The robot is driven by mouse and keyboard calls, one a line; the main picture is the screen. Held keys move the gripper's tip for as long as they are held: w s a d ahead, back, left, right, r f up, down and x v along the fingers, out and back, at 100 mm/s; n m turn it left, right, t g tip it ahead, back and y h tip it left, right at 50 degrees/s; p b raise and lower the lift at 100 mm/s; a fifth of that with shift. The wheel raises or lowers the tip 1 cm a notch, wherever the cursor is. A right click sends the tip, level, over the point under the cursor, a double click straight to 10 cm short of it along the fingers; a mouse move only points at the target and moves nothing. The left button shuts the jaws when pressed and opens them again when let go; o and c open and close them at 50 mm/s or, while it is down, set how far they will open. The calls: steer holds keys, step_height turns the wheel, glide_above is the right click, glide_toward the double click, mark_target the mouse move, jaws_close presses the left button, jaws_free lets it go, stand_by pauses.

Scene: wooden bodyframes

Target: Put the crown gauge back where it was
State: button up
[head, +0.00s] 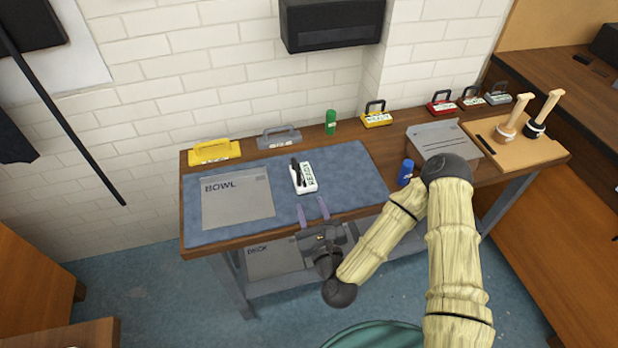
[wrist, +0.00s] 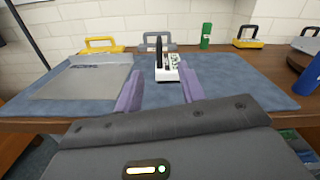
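A white block with a black handle and a printed label (head: 304,177) sits on the blue mat, right of the grey BOWL plate. The label is too small to read surely, so I cannot tell if this is the crown gauge. In the wrist view the white block (wrist: 167,70) stands ahead, between and beyond my fingertips. My gripper (head: 313,209) has two purple fingers, spread apart and empty, at the front edge of the mat. Other handled gauges line the back of the bench: a large yellow one (head: 214,151), a grey one (head: 279,137), a smaller yellow one (head: 376,118) and a red one (head: 440,106).
The blue mat (head: 345,165) is mostly bare around the white block. The BOWL plate (head: 238,203) lies at left. A green bottle (head: 331,122) stands behind, a blue one (head: 405,172) at right. A grey sloped box (head: 440,136) and a wooden board (head: 540,150) are further right.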

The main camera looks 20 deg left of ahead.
steer(key=shift+b+x, duration=0.6)
steer(key=shift+x, duration=0.35)
steer(key=b, duration=0.2)
steer(key=w+b, duration=0.1)
steer(key=b, duration=0.2)
steer(key=shift+w+a+f, duration=0.15)
steer(key=shift+w+a, duration=0.05)
steer(key=shift+a, duration=0.1)
steer(key=b, duration=0.5)
steer(key=shift+w+a, duration=0.15)
steer(key=shift+a, duration=0.1)
steer(key=shift+w+a, duration=0.1)
steer(key=shift+a, duration=0.05)
glide_toward(293, 158)
steer(key=shift+w+a+f+p, duration=0.15)
steer(key=shift+w+a+p, duration=0.1)
steer(key=shift+w, duration=0.35)
steer(key=shift+w+a+f+p, duration=0.15)
steer(key=shift+w+a, duration=0.1)
steer(key=shift+w, duration=0.4)
steer(key=shift+w+a, duration=0.15)
steer(key=shift+w, duration=0.05)
steer(key=shift+x, duration=2.65)
steer(key=shift+s+f, duration=0.1)
